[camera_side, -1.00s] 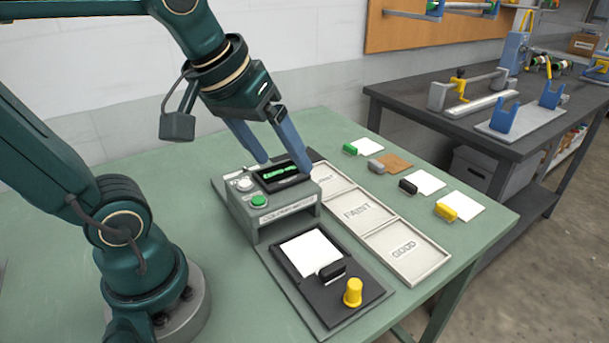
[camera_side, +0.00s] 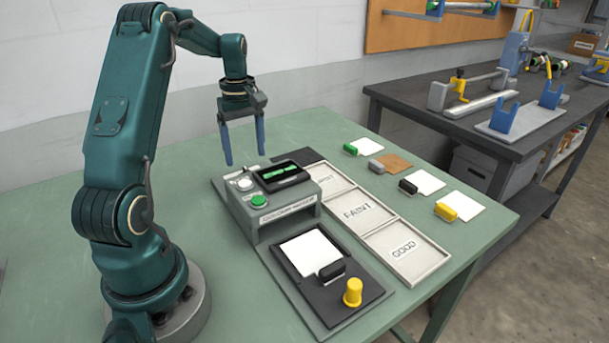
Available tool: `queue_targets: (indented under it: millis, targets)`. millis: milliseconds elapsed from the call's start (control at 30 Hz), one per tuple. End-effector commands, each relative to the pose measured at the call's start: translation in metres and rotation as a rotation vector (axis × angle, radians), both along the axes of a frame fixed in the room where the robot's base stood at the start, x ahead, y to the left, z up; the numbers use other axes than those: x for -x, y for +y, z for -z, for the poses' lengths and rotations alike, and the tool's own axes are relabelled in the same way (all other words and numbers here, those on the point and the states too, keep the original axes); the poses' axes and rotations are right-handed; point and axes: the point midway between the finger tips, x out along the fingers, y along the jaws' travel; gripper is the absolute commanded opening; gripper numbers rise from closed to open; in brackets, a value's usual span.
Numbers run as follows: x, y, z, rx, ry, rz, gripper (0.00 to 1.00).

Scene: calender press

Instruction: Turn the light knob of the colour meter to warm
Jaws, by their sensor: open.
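The colour meter (camera_side: 288,213) is a grey box on the green table, with a dark display showing green marks on its top. The pale round light knob (camera_side: 244,184) sits at the left of its top face, and a green button (camera_side: 258,200) is in front of it. The knob's setting is too small to read. My gripper (camera_side: 245,160) points down with its two blue fingers apart and empty. It hangs above the back left of the meter, above and behind the knob, not touching it.
A white card (camera_side: 311,250) lies on a black plate with a black clip and a yellow knob (camera_side: 353,291). Labelled trays, including GOOD (camera_side: 407,252) and FAINT (camera_side: 357,212), lie right of the meter. Several cards with coloured handles lie farther right. The table's left side is clear.

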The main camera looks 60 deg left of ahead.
Motion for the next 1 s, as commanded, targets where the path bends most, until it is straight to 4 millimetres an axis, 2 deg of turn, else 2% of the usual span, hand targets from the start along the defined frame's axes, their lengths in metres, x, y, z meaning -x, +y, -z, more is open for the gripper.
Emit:
queue_targets:
  millis: [400, 700, 767, 900, 933, 1000]
  targets:
    - [0.0, -0.001, 0.045, 0.0, -0.001, 0.002, 0.81]
    - [0.0, 0.0, 0.047, -0.003, -0.004, 0.002, 0.81]
    - [0.0, 0.0, 0.047, -0.003, -0.004, 0.002, 0.62]
    - [0.0, 0.0, 0.047, -0.003, -0.004, 0.002, 0.08]
    - [0.0, 0.0, 0.047, -0.003, -0.005, 0.002, 0.0]
    - [0.0, 0.0, 0.047, -0.003, -0.005, 0.002, 0.0]
